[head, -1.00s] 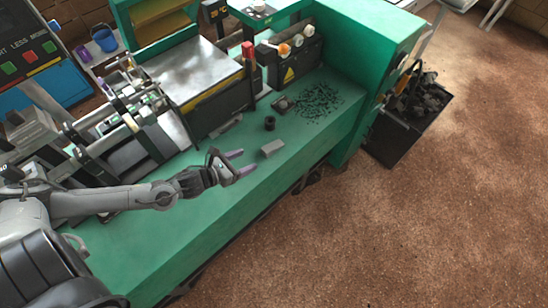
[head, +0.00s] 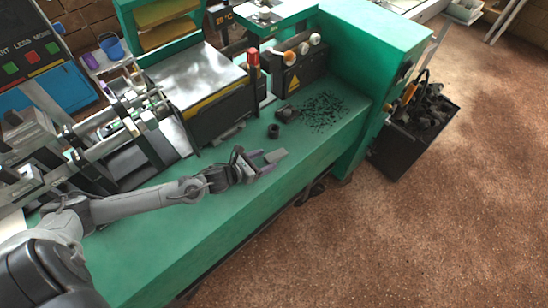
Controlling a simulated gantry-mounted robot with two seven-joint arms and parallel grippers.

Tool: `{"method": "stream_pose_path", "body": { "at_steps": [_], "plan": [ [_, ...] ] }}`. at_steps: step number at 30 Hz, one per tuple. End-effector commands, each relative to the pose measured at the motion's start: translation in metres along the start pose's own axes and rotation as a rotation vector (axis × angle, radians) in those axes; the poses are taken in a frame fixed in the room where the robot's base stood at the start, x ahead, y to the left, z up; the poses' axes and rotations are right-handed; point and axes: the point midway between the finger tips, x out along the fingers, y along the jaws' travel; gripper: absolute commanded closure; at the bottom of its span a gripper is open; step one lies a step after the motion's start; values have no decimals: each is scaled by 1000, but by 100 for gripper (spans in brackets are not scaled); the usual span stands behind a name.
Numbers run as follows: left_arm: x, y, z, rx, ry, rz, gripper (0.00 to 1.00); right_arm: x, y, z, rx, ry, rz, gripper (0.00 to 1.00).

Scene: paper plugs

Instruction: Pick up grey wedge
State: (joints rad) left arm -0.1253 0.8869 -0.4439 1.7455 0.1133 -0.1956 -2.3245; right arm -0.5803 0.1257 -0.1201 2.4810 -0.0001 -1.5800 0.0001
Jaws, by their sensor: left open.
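The grey wedge (head: 275,155) lies on the green bench top (head: 215,223), near its front edge. My left gripper (head: 262,161) reaches in from the left with its two purple-grey fingers apart. The wedge is at the fingertips and seems to be partly between them; I cannot tell whether they touch it. My right gripper is out of view.
A small dark ring (head: 273,131) stands just behind the wedge, with dark scraps (head: 322,110) scattered farther right. A grey machine (head: 210,95) stands behind the gripper. A black bin (head: 400,150) is on the floor at right. The bench front is clear.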

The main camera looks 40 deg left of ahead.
Motion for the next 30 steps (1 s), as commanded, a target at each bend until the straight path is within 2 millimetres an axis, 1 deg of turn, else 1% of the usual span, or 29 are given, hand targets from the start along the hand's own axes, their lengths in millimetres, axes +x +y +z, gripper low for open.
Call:
{"method": "stream_pose_path", "body": {
  "at_steps": [1,3,6,15,26,30],
  "plan": [
    [8,2,-1,-1,-3,2,33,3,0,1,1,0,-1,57],
    [16,1,0,-2,-3,1,33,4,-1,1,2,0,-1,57],
    [23,1,0,-2,-1,0,33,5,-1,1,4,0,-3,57],
    [26,1,0,0,0,-1,33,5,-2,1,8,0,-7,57],
    [25,1,0,0,0,-1,88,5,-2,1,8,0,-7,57],
    [25,1,0,0,0,-1,89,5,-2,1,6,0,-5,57]
  ]
}}
